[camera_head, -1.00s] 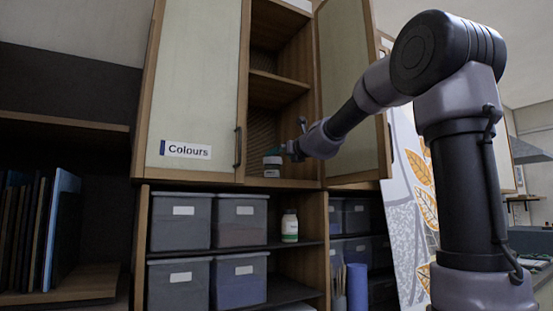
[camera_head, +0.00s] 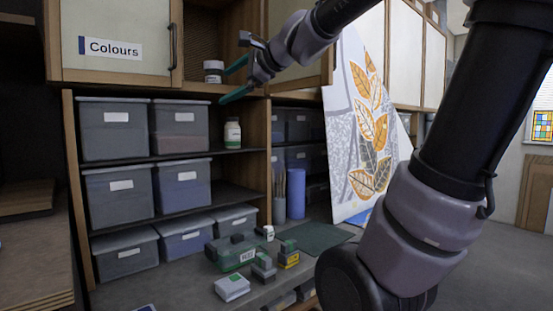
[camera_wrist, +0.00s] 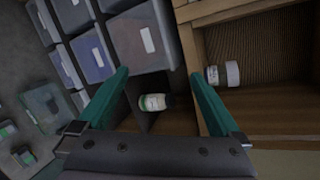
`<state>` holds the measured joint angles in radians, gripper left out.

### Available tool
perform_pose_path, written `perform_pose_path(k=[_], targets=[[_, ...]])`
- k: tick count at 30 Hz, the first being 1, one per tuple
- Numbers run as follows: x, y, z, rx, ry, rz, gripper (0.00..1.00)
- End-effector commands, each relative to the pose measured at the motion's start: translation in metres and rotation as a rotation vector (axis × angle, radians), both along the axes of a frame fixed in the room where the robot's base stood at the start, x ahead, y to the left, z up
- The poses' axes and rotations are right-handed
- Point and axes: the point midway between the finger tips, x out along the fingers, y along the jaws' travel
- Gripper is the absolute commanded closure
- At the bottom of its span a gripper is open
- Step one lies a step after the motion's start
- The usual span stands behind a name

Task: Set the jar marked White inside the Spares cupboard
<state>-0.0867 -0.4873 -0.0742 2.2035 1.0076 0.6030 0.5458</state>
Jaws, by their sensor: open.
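A second jar (camera_head: 232,133), white-lidded with a green-edged label, stands on the open shelf below. I cannot read either label, and no Spares sign shows. My gripper (camera_head: 224,86) has teal fingers spread apart and empty, just right of and below the cupboard jar. In the wrist view the fingers (camera_wrist: 159,74) straddle the view of the shelf jar (camera_wrist: 153,103), and the cupboard jar (camera_wrist: 222,74) lies beyond the right finger, apart from it.
The closed door left of the opening carries a Colours sign (camera_head: 110,48). Lidded grey bins (camera_head: 115,128) fill the shelves left of the lower jar. A blue roll (camera_head: 295,193) and small boxes (camera_head: 232,287) stand on the counter. A leaf-patterned panel (camera_head: 370,120) leans at right.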

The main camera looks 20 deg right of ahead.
Motion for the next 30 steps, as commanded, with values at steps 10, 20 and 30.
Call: perform_pose_path(k=[10, 20, 30], targets=[[-0.132, -0.041, -0.153, -1.019, -0.002, 0.477, 0.00], [-0.157, -0.063, -0.181, -1.229, 0.027, 0.597, 0.00], [-0.156, -0.063, -0.181, -1.226, 0.026, 0.594, 0.00]])
